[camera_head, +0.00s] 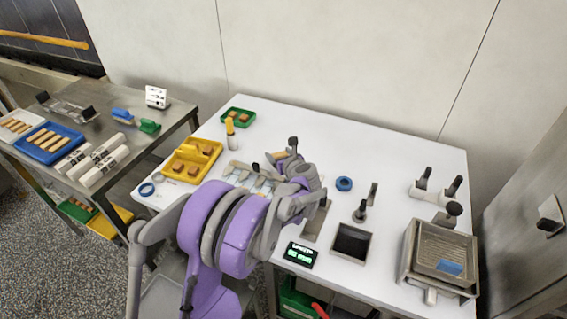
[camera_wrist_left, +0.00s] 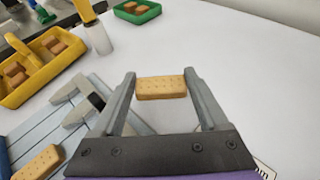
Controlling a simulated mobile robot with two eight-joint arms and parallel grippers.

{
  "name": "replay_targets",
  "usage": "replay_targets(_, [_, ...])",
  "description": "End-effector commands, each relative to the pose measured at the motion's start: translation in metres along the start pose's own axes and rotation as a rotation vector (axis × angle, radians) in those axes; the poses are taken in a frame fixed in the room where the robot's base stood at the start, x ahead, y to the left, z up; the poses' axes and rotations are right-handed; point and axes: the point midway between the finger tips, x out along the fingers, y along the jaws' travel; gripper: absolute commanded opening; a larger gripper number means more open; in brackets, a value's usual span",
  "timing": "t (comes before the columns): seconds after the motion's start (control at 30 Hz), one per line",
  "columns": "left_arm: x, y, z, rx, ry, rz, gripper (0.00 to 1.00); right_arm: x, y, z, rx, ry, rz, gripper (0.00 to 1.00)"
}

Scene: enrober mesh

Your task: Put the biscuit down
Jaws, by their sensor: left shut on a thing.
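A pale rectangular biscuit (camera_wrist_left: 161,87) sits between the two grey fingers of my left gripper (camera_wrist_left: 162,92) in the left wrist view. The gripper is shut on it, with the biscuit across the fingertips. The biscuit appears above the white table, though its height is hard to tell. In the head view my left gripper (camera_head: 290,160) is over the table's middle, beside the grey slatted fixture (camera_head: 240,173). Another pale biscuit (camera_wrist_left: 38,162) lies on the fixture (camera_wrist_left: 55,115) in the left wrist view. My right gripper is not in view.
A yellow tray (camera_head: 176,171) with brown biscuits, a yellow-topped bottle (camera_head: 232,142) and a green tray (camera_head: 226,118) stand left and behind. The back middle is clear.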

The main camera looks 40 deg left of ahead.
Motion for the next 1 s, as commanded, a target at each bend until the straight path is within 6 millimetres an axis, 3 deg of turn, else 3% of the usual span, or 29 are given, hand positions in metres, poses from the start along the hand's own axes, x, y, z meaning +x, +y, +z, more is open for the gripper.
replay_targets(0.3, [0.014, -0.001, -0.034, 0.0, 0.0, -0.001, 0.45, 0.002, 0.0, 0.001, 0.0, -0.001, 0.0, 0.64])
replay_targets(0.67, [0.015, 0.0, -0.039, 0.001, 0.0, -0.001, 0.45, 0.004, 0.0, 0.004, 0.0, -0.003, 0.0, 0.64])
replay_targets(0.7, [0.016, 0.0, -0.039, 0.001, 0.0, -0.001, 0.78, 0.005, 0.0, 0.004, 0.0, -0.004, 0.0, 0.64])
replay_targets(0.8, [0.015, 0.0, -0.038, 0.001, 0.0, -0.001, 0.96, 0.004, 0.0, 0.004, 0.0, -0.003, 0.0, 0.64])
replay_targets(0.83, [0.015, 0.0, -0.038, 0.0, 0.0, -0.001, 1.0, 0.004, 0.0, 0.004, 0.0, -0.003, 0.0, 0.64])
replay_targets(1.0, [0.015, 0.0, -0.038, 0.0, 0.0, -0.001, 1.0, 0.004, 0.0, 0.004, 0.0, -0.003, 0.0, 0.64])
